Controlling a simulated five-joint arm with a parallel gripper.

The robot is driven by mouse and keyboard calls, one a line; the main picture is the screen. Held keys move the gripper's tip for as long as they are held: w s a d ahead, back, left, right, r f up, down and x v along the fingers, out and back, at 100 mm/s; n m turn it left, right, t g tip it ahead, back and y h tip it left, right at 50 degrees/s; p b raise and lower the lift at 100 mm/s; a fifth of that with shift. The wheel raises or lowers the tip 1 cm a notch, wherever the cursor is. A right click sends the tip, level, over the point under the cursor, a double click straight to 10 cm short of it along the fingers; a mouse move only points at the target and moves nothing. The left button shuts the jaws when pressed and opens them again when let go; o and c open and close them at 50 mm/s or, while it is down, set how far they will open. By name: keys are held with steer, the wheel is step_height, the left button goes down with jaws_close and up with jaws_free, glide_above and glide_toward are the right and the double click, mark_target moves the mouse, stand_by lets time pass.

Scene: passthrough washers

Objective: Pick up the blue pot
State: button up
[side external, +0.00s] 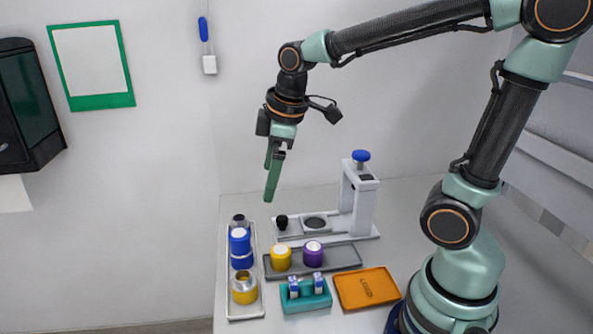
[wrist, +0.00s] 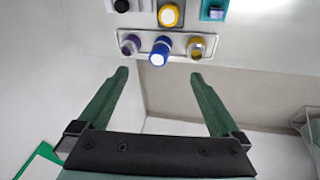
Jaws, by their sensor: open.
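The blue pot (side external: 240,243) stands upright on a white tray (side external: 231,310) at the left of the table. It has a white top and a pale band lower down. In the wrist view the blue pot (wrist: 158,54) shows beyond the fingertips, roughly midway between them. My gripper (side external: 271,185) is in the air, above and a little right of the pot in the side view, pointing down. In the wrist view my gripper (wrist: 159,76) is open with nothing between its green fingers.
A grey tray (side external: 340,262) with yellow (side external: 281,257) and purple (side external: 313,253) pots, a teal rack (side external: 306,300), an orange tray (side external: 367,288) and a white stand (side external: 361,205) are to the right.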

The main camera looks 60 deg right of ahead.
steer(key=w+a+f+n+g, duration=0.1)
steer(key=w+f+n+g, duration=0.1)
steer(key=w+f+n, duration=0.3)
steer(key=n+g, duration=0.1)
steer(key=n, duration=0.5)
glide_toward(240, 248)
steer(key=shift+w+d+f, duration=0.2)
steer(key=shift+w+d, duration=0.65)
steer(key=shift+d, duration=0.2)
steer(key=f, duration=1.2)
steer(key=shift+w+a, duration=0.1)
steer(key=shift+a, duration=0.1)
jaws_close()
steer(key=shift+r, duration=0.1)
